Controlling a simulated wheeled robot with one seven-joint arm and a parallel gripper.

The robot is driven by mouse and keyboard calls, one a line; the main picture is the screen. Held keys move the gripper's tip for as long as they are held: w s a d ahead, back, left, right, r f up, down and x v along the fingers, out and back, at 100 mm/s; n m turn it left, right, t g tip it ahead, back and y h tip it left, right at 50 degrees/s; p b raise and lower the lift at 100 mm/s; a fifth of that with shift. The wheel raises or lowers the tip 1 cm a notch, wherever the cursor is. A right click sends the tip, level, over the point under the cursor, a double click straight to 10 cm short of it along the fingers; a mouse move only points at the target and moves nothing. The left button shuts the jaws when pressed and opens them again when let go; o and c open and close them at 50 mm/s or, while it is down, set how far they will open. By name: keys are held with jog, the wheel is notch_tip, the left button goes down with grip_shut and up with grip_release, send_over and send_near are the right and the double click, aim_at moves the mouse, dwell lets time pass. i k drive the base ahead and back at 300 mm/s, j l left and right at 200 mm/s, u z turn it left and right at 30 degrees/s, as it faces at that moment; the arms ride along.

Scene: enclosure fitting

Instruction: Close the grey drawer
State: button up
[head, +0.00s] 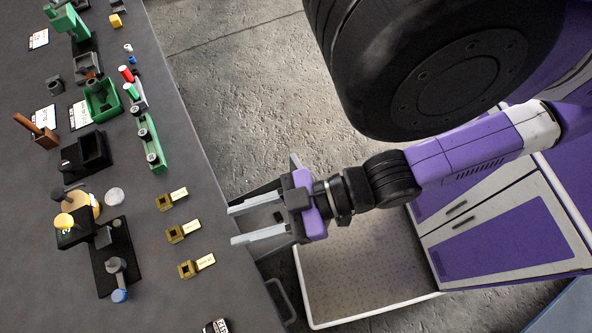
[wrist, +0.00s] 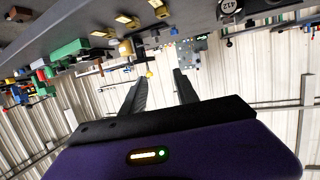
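In the head view, a grey drawer (head: 293,162) appears to stick out from the table's right edge, largely hidden behind my gripper. Its pale grey side and end pieces show around the gripper, and a small dark item shows between the fingers, perhaps inside it. My gripper (head: 231,225) is over this drawer, with its two light fingers apart and pointing left toward the table. Nothing is held between them. In the wrist view the open fingers (wrist: 160,82) show dark and empty; the drawer cannot be made out there. Whether the gripper touches the drawer is unclear.
A dark handle-like frame (head: 281,301) juts out below the gripper. A white-rimmed tray (head: 350,270) lies at lower right.

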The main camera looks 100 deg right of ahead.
aim_at(253, 221)
jog(key=k+l, duration=0.2)
jog(key=k, duration=0.2)
jog(key=k+l, duration=0.2)
jog(key=k, duration=0.25)
jog(key=k+l, duration=0.25)
jog(key=k, duration=0.15)
jog(key=k+l, duration=0.2)
jog(key=k, duration=0.2)
jog(key=k+z, duration=0.1)
jog(key=z, duration=0.5)
